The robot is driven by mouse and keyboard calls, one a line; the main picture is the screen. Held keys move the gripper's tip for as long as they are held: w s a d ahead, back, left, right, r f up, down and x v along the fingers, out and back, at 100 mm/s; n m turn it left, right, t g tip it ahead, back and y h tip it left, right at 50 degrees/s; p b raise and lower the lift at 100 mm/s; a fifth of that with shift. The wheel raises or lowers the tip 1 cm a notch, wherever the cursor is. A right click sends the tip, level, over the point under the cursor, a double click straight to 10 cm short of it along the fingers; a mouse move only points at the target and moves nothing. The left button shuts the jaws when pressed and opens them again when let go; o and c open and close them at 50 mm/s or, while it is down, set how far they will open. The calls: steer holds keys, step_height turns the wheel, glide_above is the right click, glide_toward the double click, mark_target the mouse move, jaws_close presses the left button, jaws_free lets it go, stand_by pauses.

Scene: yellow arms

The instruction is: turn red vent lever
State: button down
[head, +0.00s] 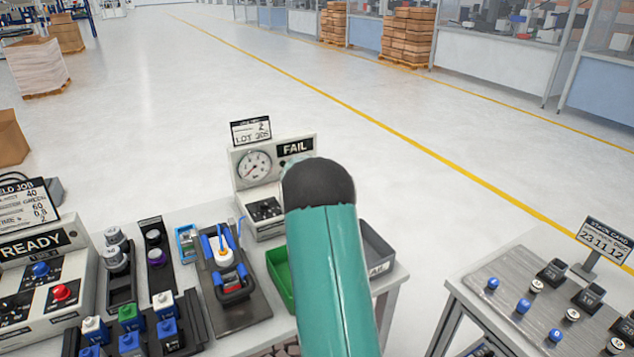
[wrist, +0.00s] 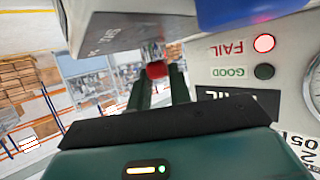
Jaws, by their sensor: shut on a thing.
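In the wrist view, the two dark fingers of my gripper (wrist: 158,74) stand on either side of a small red lever tip (wrist: 157,69), shut on it. The red piece joins a short metallic stem below a grey body that fills the top of the view. In the head view, the test box (head: 240,190) stands at the back of the bench, with a round gauge (head: 254,166) and a FAIL sign (head: 295,147). My teal arm hides my gripper and the lever there. In the wrist view, the red FAIL lamp (wrist: 264,43) is lit and the GOOD lamp (wrist: 264,72) is dark.
A green bin (head: 278,282) and a grey bin (head: 380,258) sit beside my arm. A dark tray (head: 248,308) holds a clamp-like fixture. Racks with coloured parts and a READY box (head: 60,270) stand to the left. Another table (head: 470,282) is at the right, across a floor gap.

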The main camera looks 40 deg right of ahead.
steer(key=c, duration=1.3)
jaws_free()
steer(key=shift+f, duration=0.1)
steer(key=v, duration=1.3)
steer(key=shift+s+a+r, duration=0.15)
steer(key=shift+a+r, duration=0.1)
steer(key=shift+r, duration=0.05)
